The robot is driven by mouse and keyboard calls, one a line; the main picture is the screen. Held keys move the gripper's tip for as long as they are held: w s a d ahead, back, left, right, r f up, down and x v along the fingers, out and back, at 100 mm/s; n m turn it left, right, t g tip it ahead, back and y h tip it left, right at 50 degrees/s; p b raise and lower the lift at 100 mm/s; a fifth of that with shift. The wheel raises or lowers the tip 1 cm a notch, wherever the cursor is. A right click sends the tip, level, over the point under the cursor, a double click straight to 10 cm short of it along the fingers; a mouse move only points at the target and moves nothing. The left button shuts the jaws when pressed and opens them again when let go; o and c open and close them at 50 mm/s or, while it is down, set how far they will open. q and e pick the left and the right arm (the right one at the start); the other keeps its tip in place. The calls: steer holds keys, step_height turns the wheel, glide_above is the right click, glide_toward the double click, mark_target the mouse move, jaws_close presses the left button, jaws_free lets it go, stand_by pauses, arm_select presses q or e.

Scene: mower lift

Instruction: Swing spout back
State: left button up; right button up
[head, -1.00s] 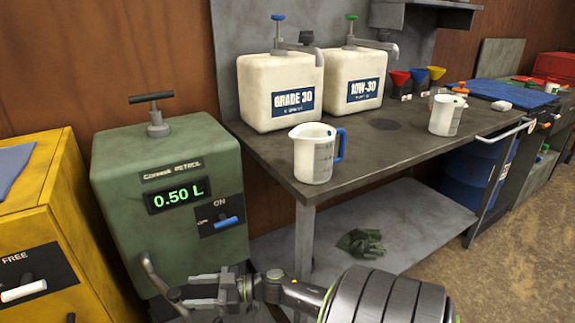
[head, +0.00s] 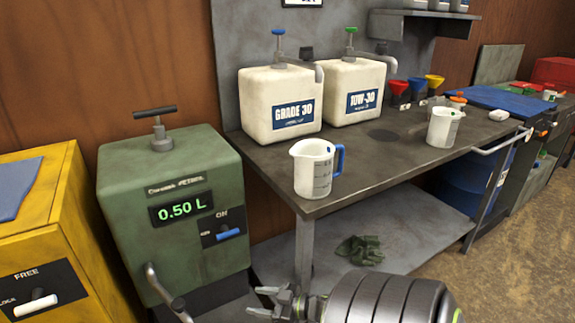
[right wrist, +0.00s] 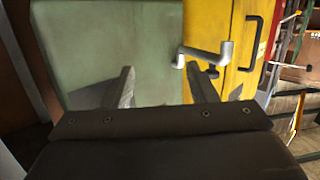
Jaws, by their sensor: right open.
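The spout (head: 163,287) is a bent grey pipe low on the front of the green petrol dispenser (head: 125,215). Its elbow points down and forward, towards the bottom edge of the head view. My right gripper (head: 257,301) is open and empty, to the right of the spout and apart from it. In the right wrist view the open jaws (right wrist: 160,86) face the green dispenser, and the spout (right wrist: 207,56) shows beyond the right finger against the yellow cabinet. My left gripper is not in view.
The yellow cabinet (head: 62,215) stands close on the left of the dispenser. The workbench (head: 400,165) to the right carries a jug (head: 312,170), another jug (head: 441,128) and two oil containers (head: 281,100). A glove (head: 361,249) lies on the lower shelf.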

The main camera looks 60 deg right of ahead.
steer(key=s+f+m+g+h+p, duration=0.3)
steer(key=s+f, duration=0.5)
steer(key=f, duration=0.3)
steer(key=shift+d+g+h+p, duration=0.35)
steer(key=shift+g+h+p, duration=0.5)
steer(key=shift+h, duration=0.35)
steer(key=shift+f, duration=0.1)
